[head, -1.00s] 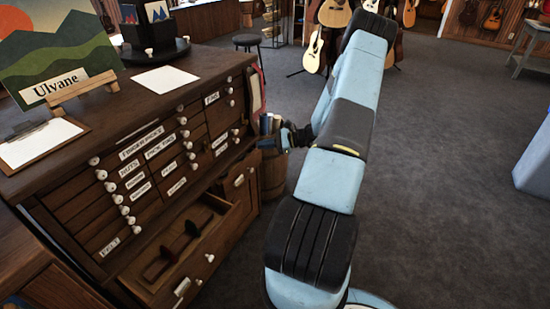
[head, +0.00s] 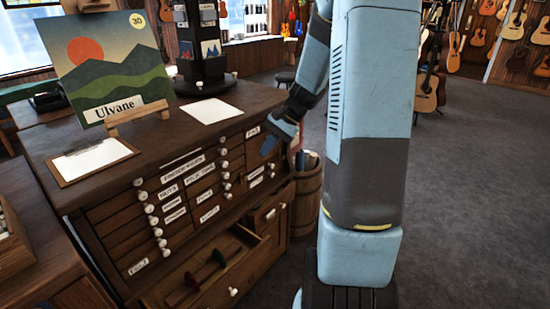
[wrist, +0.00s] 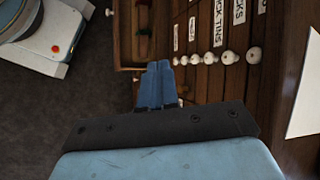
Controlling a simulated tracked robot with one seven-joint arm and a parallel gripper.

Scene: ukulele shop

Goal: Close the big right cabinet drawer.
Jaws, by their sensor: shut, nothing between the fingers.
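The dark wooden cabinet (head: 110,225) stands at the left of the head view, with labelled small drawers and white knobs. A big lower drawer (head: 233,285) is pulled out, its inside showing, with a red and a green item in it. It also shows at the top of the wrist view (wrist: 124,35). To its right is a lower front (head: 272,212) with a knob and label; whether it stands out is unclear. My gripper (head: 268,143) is in front of the cabinet's upper right drawers. Its blue fingers (wrist: 159,68) are together and empty. Contact with the cabinet cannot be told.
A wooden barrel (head: 306,195) stands right of the cabinet. On the cabinet top are a landscape sign (head: 105,70), a clipboard (head: 90,160), a paper sheet (head: 208,111) and a dark display stand (head: 203,45). Grey carpet (head: 470,200) is open to the right.

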